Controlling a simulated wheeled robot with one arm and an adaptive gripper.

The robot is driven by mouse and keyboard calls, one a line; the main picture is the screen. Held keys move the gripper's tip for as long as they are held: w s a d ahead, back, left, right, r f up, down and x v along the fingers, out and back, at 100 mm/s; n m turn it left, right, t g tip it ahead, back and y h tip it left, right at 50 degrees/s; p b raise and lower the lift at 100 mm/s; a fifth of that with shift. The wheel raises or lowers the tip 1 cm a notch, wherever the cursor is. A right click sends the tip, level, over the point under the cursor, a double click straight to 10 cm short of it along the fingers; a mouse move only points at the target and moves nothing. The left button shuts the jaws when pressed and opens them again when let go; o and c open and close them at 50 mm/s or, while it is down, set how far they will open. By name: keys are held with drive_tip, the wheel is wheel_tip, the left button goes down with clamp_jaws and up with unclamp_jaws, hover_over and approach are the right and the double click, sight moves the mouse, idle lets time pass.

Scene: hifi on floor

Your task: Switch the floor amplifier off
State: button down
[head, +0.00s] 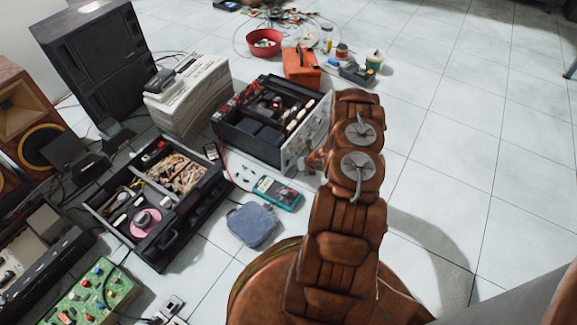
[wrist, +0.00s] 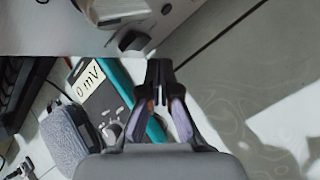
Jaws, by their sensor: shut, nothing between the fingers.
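The floor amplifier, an open black box with a pale metal front panel (head: 308,132), stands on the tiled floor in the middle of the head view. In the head view my gripper (head: 316,160) is by the panel's near end, partly hidden by my brown arm.
A teal multimeter (head: 277,193) reading 0 mV in the wrist view (wrist: 90,82) and a blue-grey pouch (head: 252,224) lie close by. An open toolbox (head: 172,247), a stack of paper (head: 190,95) and speakers stand left. An orange box (head: 301,67) lies behind. The floor to the right is clear.

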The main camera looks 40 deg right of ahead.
drive_tip(key=shift+s, duration=0.1)
drive_tip(key=shift+s+d+r, duration=0.1)
drive_tip(key=shift+s+d, duration=0.15)
drive_tip(key=shift+s, duration=0.5)
drive_tip(key=shift+s+d+r, duration=0.1)
drive_tip(key=shift+s+d, duration=0.15)
drive_tip(key=shift+s, duration=0.55)
drive_tip(key=shift+s+d+r, duration=0.1)
drive_tip(key=shift+s+d, duration=0.15)
drive_tip(key=shift+s, duration=0.5)
